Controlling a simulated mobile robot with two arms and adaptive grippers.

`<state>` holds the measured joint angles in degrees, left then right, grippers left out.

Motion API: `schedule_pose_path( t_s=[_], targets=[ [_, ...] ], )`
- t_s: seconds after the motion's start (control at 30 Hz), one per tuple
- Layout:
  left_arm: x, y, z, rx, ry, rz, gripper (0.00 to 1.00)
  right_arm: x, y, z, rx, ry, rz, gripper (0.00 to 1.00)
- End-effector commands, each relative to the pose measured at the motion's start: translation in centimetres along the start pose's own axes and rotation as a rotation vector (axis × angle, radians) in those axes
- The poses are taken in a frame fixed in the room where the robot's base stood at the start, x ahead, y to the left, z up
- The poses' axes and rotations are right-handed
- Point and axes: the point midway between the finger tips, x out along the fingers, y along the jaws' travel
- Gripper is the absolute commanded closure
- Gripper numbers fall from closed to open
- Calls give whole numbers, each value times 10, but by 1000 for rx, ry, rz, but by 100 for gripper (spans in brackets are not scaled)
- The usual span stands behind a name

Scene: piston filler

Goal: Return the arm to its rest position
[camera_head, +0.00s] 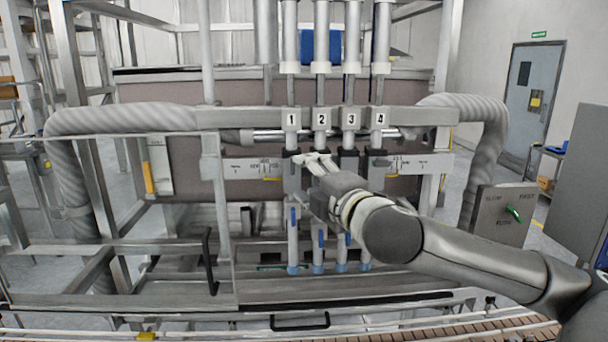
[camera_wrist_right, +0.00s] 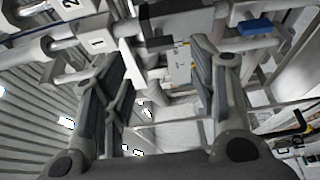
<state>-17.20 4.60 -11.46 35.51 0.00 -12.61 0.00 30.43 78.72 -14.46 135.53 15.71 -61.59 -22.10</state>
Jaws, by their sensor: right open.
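My right arm comes in from the lower right of the head view and reaches to the middle of the filler. My right gripper (camera_head: 316,162) is in front of the nozzle columns, just below the plates numbered 1 and 2. In the right wrist view the two fingers of the gripper (camera_wrist_right: 160,62) stand wide apart with nothing held between them. The plate numbered 1 (camera_wrist_right: 97,42) shows there at the upper left. The gripper and forearm hide parts of the middle nozzles. My left arm and gripper are not in view.
Blue-tipped nozzles (camera_head: 292,268) hang below the numbered plates (camera_head: 351,119). Ribbed hoses (camera_head: 120,119) run at both sides. A conveyor (camera_head: 480,333) crosses the front. A black handle (camera_head: 209,262) stands at left.

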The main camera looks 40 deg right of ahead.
Motion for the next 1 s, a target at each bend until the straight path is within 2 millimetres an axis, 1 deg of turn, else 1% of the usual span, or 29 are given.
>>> schedule_pose_path(
  t_s=[0.13, 0.6, 0.67, 0.7, 0.77, 0.87, 0.9, 0.97, 1.0],
  targets=[
    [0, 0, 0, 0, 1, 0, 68, -4, -1, -1, 0, 2, -1, 46],
    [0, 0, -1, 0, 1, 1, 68, -4, 0, -1, 0, 2, -1, 46],
    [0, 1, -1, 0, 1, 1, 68, -4, -2, -1, 3, 2, -4, 46],
    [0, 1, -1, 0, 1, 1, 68, -3, -6, -3, 11, 4, -11, 46],
    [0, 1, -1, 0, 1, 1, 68, -2, -19, -7, 34, 9, -35, 46],
    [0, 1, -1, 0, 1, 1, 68, -1, -60, -18, 113, 15, -109, 46],
    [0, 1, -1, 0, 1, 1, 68, -2, -82, -24, 156, 14, -151, 46],
    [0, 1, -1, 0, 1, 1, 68, -6, -120, -34, 233, 9, -222, 46],
    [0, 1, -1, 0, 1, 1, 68, -11, -145, -41, 285, 0, -271, 46]
  ],
)
